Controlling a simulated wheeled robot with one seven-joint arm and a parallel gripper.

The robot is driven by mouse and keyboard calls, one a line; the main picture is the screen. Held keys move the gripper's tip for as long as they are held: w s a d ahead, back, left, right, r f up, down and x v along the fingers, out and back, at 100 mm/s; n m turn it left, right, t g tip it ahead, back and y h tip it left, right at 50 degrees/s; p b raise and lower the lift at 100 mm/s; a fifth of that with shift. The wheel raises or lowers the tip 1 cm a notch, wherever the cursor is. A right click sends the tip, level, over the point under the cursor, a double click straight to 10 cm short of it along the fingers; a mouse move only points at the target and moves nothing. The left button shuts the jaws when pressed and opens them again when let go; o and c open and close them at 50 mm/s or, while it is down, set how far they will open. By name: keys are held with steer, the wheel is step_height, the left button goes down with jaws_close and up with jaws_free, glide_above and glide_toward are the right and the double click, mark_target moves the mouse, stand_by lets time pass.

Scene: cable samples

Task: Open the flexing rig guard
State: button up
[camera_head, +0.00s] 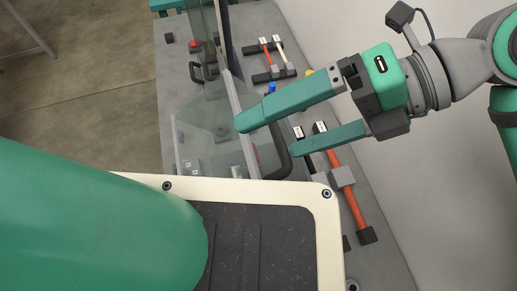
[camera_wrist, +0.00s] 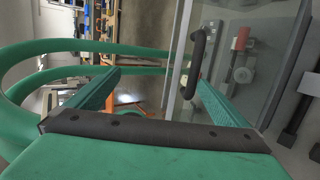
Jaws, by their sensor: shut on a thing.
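The flexing rig guard (camera_head: 238,95) is a clear panelled cover with a grey frame on the bench; its panel also shows in the wrist view (camera_wrist: 255,50). Its black bar handle (camera_wrist: 194,62) stands out from the panel edge, beside the inner side of the right fingertip. In the head view the handle (camera_head: 283,163) shows partly, below the lower finger. In the wrist view the gripper (camera_wrist: 158,77) has a wide gap; contact at the left finger cannot be made out.
The grey bench (camera_head: 175,100) carries red and white cable samples (camera_head: 272,55) at the back and a longer orange-red one (camera_head: 350,200) right of the guard. A red button (camera_head: 194,43) sits at the far left. My cream-rimmed tray is in front. A wall stands right.

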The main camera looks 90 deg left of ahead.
steer(key=s+d+r+h, duration=0.1)
steer(key=d+r, duration=0.1)
steer(key=s+d+r+g+h, duration=0.1)
steer(key=d+r, duration=0.1)
steer(key=s+d+r+n+g+h, duration=0.1)
steer(key=d+r, duration=0.2)
steer(key=c, duration=1.2)
steer(key=shift+s+d+r, duration=0.35)
steer(key=shift+s+d, duration=0.15)
steer(key=shift+s, duration=0.15)
steer(key=shift+c, duration=0.3)
steer(key=shift+w, duration=0.15)
